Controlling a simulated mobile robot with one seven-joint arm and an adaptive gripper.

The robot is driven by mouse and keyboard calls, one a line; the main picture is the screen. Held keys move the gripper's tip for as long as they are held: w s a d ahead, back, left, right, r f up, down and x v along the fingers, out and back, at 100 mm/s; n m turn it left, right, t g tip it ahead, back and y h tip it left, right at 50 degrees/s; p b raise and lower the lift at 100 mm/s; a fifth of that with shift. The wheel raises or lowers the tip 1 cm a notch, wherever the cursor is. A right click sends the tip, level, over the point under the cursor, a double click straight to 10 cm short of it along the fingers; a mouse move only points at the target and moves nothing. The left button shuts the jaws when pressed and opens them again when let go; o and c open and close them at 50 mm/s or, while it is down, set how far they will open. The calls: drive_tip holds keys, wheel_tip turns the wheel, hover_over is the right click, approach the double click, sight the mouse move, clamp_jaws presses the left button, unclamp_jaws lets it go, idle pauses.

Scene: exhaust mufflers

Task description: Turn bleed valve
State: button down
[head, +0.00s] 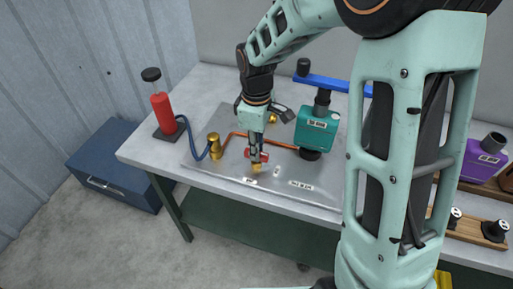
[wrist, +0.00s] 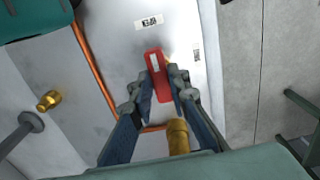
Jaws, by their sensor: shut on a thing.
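The bleed valve has a red lever handle (head: 262,157) on a small brass body (head: 257,168), low on the grey metal plate on the bench. My gripper (head: 257,153) points down from above and is shut on the red handle. In the wrist view, the red handle (wrist: 158,75) stands between the fingertips of my gripper (wrist: 160,82), with a white mark along its top. Only a sliver of brass shows beside the handle there; the rest of the valve body is hidden.
A copper pipe (head: 240,137) runs across the plate (head: 210,170). A brass cylinder (head: 214,147) with a blue hose leading to a red pump (head: 162,112) stands left. A teal device (head: 316,130) stands close right. A blue toolbox (head: 112,165) is on the floor.

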drive_tip(key=c, duration=1.8)
unclamp_jaws()
drive_tip(key=shift+c, duration=0.2)
wheel_tip(320, 180, up, 12)
drive_tip(key=shift+w+r, duration=0.1)
